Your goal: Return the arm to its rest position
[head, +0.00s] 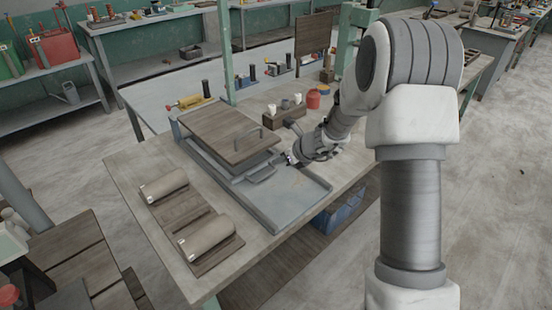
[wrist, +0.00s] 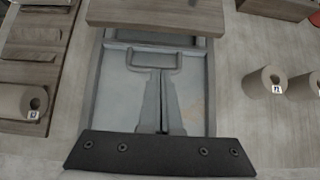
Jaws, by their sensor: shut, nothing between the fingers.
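My gripper (head: 290,158) is over the grey metal tray (head: 290,205) on the workbench, beside a wooden board with a handle (head: 230,132). In the wrist view my gripper's two grey fingers (wrist: 162,75) are together with nothing between them. Their tips appear near a grey U-shaped handle (wrist: 153,50) in the tray area. I cannot tell whether they touch it. My arm reaches down to the tray from the right in the head view.
A wooden block with white pieces (head: 284,114) and a red jar (head: 313,98) stand behind the tray. A blue crate (head: 338,213) is under the bench. Open floor lies to the right.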

